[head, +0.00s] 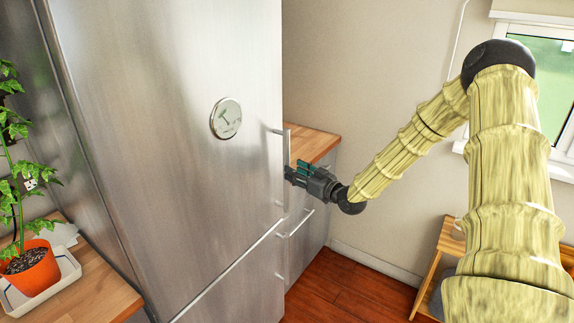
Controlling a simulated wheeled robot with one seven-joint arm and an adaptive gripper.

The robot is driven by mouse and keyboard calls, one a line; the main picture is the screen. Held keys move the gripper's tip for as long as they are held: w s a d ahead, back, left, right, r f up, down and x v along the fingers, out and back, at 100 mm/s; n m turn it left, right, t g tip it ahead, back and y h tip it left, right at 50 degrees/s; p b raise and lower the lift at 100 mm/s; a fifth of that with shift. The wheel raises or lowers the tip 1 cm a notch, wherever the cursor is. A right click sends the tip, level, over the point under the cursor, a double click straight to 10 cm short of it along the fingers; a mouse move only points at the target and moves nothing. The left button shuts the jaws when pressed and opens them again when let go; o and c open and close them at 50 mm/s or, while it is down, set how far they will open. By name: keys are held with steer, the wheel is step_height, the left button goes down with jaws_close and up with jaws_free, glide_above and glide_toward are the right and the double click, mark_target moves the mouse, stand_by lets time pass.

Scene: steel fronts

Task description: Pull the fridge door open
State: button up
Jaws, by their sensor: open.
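The steel fridge (170,150) fills the left and middle of the head view, and its upper door looks shut. A thin upright bar handle (287,145) stands out from the door's right edge. My gripper (293,174) is open at the lower part of this handle, coming from the right. Its fingers overlap the handle in the picture. I cannot tell whether they are around it or touching it.
A wooden counter (316,146) stands behind the handle. At left, an orange pot (30,270) with a plant sits in a white tray (68,265). A wooden stand (440,255) is at right. Red-brown floor (345,295) is clear between.

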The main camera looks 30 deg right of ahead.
steer(key=shift+w+a+p, duration=0.25)
steer(key=shift+w+p, duration=0.05)
steer(key=shift+w, duration=0.95)
steer(key=shift+w+a+p, duration=0.2)
steer(key=shift+w+p, duration=0.1)
steer(key=shift+w, duration=0.9)
steer(key=shift+c, duration=0.3)
jaws_close()
